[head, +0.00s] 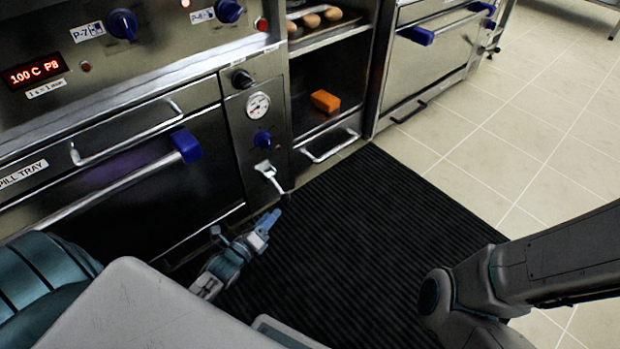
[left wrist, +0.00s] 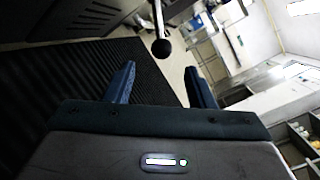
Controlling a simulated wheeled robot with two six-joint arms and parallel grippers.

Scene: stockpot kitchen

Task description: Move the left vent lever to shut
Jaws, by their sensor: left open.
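A small silver lever (head: 270,176) is on the steel oven panel, below a blue knob, and slants down to the right. In the left wrist view a thin rod with a dark ball knob (left wrist: 160,46) is ahead of my left gripper, roughly centred between its fingers and apart from them; it looks like this same lever. My left gripper (head: 248,232) is open and empty, low in front of the oven panel, just below the lever; its two blue fingers also show in the left wrist view (left wrist: 161,84). My right gripper is out of view; only part of my right arm shows.
Beside the lever is an oven door with a long handle (head: 120,190). Above it are a gauge (head: 258,105) and a blue knob (head: 262,139). An open shelf with an orange block (head: 325,101) is to the right. The black ribbed mat (head: 370,220) is clear.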

